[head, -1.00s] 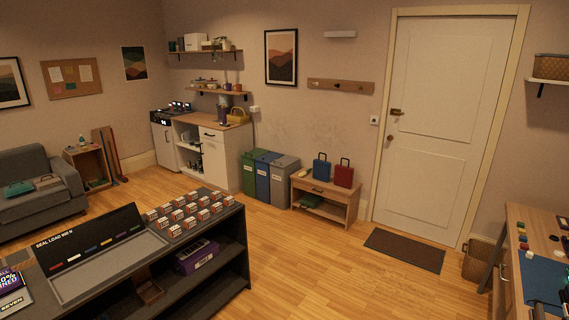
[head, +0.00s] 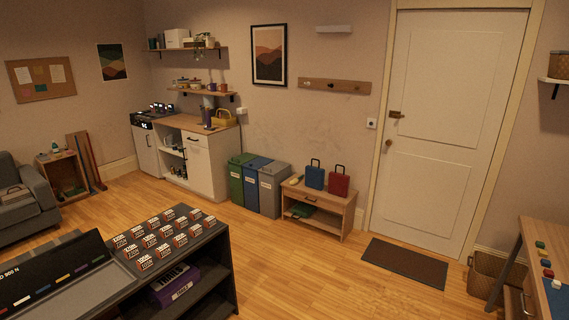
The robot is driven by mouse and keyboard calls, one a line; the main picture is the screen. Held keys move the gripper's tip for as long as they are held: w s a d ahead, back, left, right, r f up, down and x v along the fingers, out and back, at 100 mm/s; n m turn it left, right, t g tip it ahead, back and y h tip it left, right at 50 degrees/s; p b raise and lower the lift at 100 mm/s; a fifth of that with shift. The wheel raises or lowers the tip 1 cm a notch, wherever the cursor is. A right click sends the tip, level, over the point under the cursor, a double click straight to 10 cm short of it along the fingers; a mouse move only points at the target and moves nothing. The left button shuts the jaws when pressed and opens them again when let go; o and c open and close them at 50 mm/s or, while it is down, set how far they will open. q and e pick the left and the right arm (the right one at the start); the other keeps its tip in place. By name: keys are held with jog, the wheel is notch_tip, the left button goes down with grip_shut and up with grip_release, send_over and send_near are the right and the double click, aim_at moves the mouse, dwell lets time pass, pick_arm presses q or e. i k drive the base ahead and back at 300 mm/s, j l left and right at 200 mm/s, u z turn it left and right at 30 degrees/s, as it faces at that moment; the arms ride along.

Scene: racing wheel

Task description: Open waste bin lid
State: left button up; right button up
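Three waste bins stand side by side against the back wall: a green bin (head: 238,181), a blue bin (head: 253,187) and a grey bin (head: 270,191). Each has a lid in its own colour and a small pale label on the front. The lids look shut. The bins are across the room, between the white kitchen cabinet and the wooden bench. Neither of my grippers is in view.
A dark shelf unit (head: 206,250) with rows of small boxes stands at the front left. A wooden bench (head: 346,215) is right of the bins, holding a blue and a red case. A white cabinet (head: 207,167) is left of them. Open wood floor (head: 300,270) lies between.

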aim_at(273, 168)
jog(key=i, duration=5.3)
